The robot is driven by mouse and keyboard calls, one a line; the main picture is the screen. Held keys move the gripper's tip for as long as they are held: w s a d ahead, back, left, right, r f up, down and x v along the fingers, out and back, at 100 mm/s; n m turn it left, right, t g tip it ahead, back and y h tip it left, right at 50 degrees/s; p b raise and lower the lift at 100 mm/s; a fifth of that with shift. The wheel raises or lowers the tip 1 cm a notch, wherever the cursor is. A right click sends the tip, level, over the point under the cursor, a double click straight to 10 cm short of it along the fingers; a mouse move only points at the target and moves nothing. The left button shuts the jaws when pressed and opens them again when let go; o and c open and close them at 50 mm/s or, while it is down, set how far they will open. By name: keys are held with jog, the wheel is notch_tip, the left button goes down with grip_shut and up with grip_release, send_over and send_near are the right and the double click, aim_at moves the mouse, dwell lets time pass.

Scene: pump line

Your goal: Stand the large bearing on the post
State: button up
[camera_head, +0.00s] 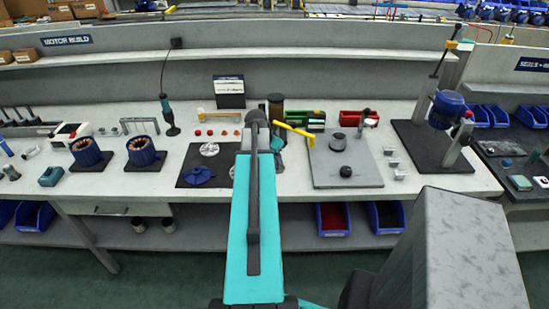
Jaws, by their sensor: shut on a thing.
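My teal arm (252,230) reaches forward from the bottom centre, and its far end is over the middle of the bench. My jaws and anything in them are hidden behind the arm. I cannot pick out the large bearing with certainty. On the grey plate (327,178) right of my arm stand a dark grey round part (338,142) and, nearer the front, a small black round part (346,171). A short upright piece (361,126) shows at the plate's back right; I cannot tell whether it is the post.
A yellow bar-like thing (295,131) shows beside my arm's end. A dark mat (190,180) with a blue part (198,176) lies to the left. Green (312,117) and red (353,119) bins stand behind the plate. A press stand (428,150) rises at the right.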

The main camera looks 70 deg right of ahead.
jog(key=shift+f, duration=0.25)
dwell(0.4)
jog(key=o, duration=1.2)
jog(key=shift+r, duration=0.15)
jog(key=shift+r+p, duration=1.4)
jog(key=shift+r, duration=1.5)
